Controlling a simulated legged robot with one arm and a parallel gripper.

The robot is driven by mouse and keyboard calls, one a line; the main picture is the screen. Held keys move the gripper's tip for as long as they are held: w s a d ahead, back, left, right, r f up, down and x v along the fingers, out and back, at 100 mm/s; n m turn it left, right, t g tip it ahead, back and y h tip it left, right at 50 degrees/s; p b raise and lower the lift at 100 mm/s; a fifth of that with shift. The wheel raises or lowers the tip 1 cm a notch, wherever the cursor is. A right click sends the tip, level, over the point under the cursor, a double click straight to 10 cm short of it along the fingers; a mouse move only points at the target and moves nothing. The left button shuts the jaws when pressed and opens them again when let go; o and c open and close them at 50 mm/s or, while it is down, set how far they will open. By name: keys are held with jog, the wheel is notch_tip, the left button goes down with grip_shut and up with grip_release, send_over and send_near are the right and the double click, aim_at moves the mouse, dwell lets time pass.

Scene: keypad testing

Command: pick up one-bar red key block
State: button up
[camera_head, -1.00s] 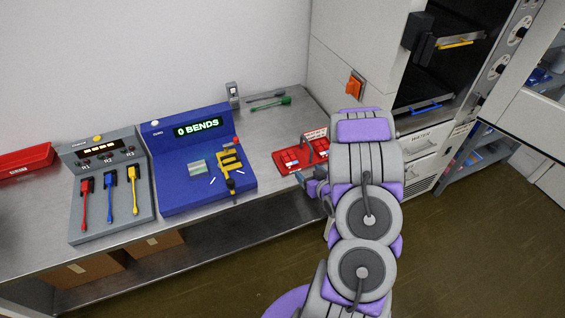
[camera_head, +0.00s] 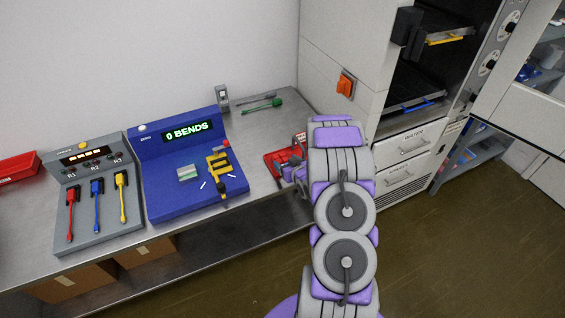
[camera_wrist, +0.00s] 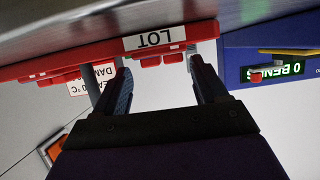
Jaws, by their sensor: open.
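A red tray (camera_head: 270,160) stands on the bench, partly hidden behind my arm. In the wrist view, which is upside down, its red front edge (camera_wrist: 60,67) carries a white LOT label (camera_wrist: 155,38). Several small red blocks show at the tray, with two (camera_wrist: 150,61) close together near the label and others (camera_wrist: 58,79) to the left. No bar marks can be read, so I cannot tell which is the one-bar block. My gripper (camera_wrist: 158,72) is open, its fingers on either side of the label with nothing between them. In the head view my gripper (camera_head: 300,178) is beside the tray.
A blue console (camera_head: 170,205) reading 0 BENDS stands left of the tray. A grey panel (camera_head: 75,220) with red, blue and yellow plugs is farther left. A green-handled tool (camera_head: 272,104) lies behind. A wall with an orange switch (camera_head: 345,84) rises at right.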

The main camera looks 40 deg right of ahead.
aim_at(283, 160)
jog(key=x, duration=0.1)
jog(key=b+x, duration=0.1)
jog(key=x, duration=0.1)
jog(key=shift+w+a+f, duration=0.25)
jog(key=shift+a+f, duration=0.05)
jog(key=shift+w+d, duration=0.15)
jog(key=shift+w, duration=0.05)
jog(key=shift+d+f, duration=0.1)
jog(key=shift+d, duration=0.15)
jog(key=shift+c, duration=1.2)
jog(key=shift+a, duration=0.25)
jog(key=c, duration=0.5)
jog(key=shift+d, duration=0.1)
